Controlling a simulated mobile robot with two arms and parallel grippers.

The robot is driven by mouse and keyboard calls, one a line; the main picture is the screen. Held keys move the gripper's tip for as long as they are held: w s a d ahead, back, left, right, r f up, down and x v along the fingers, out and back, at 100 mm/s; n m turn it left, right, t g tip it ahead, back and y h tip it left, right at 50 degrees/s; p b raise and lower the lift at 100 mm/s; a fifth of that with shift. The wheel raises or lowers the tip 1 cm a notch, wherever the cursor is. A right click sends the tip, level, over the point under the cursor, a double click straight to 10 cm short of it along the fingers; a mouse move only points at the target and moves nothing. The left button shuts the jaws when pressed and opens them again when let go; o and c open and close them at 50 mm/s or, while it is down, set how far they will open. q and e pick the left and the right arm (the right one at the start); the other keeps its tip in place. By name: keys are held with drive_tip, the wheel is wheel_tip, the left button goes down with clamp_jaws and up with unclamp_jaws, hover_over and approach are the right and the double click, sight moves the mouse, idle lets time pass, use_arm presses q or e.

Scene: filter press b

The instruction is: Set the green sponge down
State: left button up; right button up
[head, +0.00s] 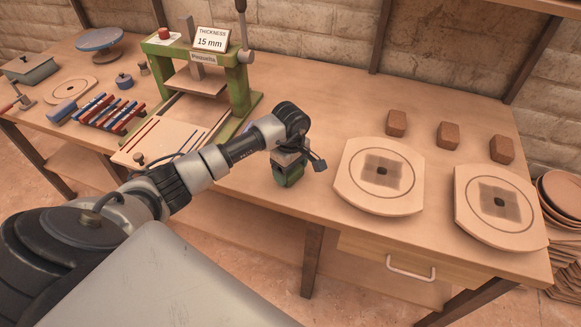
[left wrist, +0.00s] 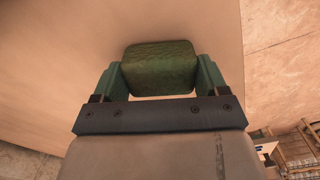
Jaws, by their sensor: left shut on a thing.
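The green sponge (left wrist: 160,70) is a dark green block with rounded corners. It sits between the two green fingers of my left gripper (left wrist: 160,78) in the left wrist view. The gripper is shut on it. In the head view my left gripper (head: 290,168) points down over the front part of the wooden workbench (head: 320,118), between the press and the boards. The sponge (head: 289,176) shows only partly there, at the fingertips. I cannot tell whether its underside touches the bench top. My right gripper is not in view.
A green press (head: 243,92) with a thickness sign stands at the left of my gripper. Two pale boards (head: 350,193) (head: 471,220) with dark square patches lie at the right, with brown blocks (head: 448,135) behind them. Bare bench lies behind my gripper.

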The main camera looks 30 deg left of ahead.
use_arm(q)
drive_tip(key=shift+f, duration=0.1)
drive_tip(key=o, duration=0.8)
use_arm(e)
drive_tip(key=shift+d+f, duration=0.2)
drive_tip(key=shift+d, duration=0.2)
use_arm(q)
drive_tip(key=shift+r, duration=0.25)
wheel_tip(320, 180, up, 12)
drive_tip(key=shift+f+b, duration=0.1)
drive_tip(key=shift+b, duration=0.8)
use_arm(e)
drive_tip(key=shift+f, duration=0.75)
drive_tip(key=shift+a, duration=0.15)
